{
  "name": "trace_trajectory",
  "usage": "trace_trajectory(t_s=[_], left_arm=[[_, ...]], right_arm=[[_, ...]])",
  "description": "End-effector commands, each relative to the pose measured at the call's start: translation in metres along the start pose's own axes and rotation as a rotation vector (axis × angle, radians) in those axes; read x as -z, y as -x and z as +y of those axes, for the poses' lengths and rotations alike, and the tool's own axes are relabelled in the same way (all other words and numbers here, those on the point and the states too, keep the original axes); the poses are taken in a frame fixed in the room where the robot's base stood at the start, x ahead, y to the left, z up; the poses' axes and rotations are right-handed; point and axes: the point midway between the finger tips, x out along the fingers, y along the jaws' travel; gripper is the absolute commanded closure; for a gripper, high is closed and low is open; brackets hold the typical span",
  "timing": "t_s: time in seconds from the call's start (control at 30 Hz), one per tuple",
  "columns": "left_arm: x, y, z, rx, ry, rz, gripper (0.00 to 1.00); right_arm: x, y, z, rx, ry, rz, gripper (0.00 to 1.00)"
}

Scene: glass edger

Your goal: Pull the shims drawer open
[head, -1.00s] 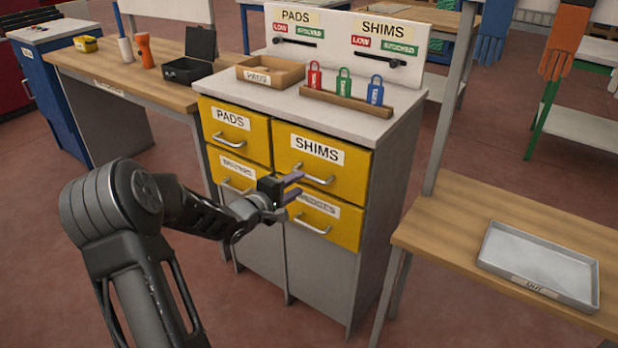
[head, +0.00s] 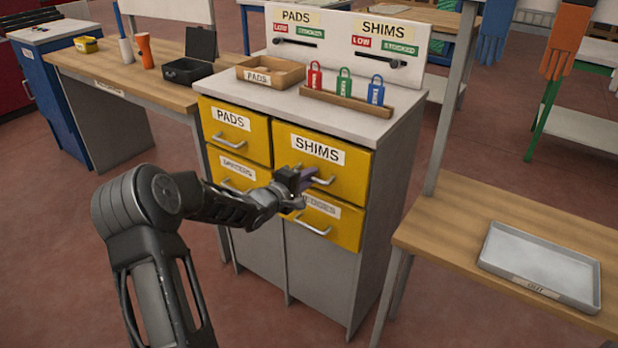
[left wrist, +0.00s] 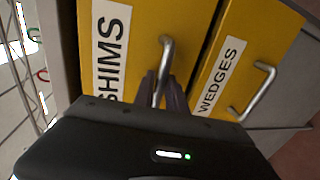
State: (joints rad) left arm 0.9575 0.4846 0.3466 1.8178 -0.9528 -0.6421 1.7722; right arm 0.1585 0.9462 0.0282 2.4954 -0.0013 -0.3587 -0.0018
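The shims drawer (head: 350,178) is the yellow upper right drawer of the cabinet, with a white SHIMS label and a metal bar handle. It looks shut or nearly so. My left gripper (head: 305,179) is at this handle. In the left wrist view, the handle (left wrist: 166,52) runs between the two dark purple fingers (left wrist: 163,90), which look closed on it. The fingers hide part of the handle. My right gripper is in neither view.
The wedges drawer (head: 346,232) is just below, and the pads drawer (head: 233,130) is to the left. A wooden tray (head: 270,73) and colored tags stand on the cabinet top (head: 350,123). A table with a grey tray (head: 540,263) stands at right.

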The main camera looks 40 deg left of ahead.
Motion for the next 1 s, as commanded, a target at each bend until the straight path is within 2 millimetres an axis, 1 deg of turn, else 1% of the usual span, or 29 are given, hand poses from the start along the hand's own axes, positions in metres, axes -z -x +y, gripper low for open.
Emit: trace_trajectory(t_s=[0.03,0.17,0.2,1.0], left_arm=[[0.0,0.0001,0.0,0.0,0.0,0.0,0.88],[0.0,0.0001,0.0,0.0,0.0,0.0,0.99],[0.0,0.0001,0.0,0.0,0.0,0.0,1.0],[0.0001,0.0002,-0.0002,0.0,0.0,0.0,1.0]], right_arm=[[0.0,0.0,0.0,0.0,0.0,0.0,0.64],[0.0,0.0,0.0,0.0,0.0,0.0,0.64],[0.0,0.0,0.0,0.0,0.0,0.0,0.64],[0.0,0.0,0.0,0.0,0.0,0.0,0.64]])
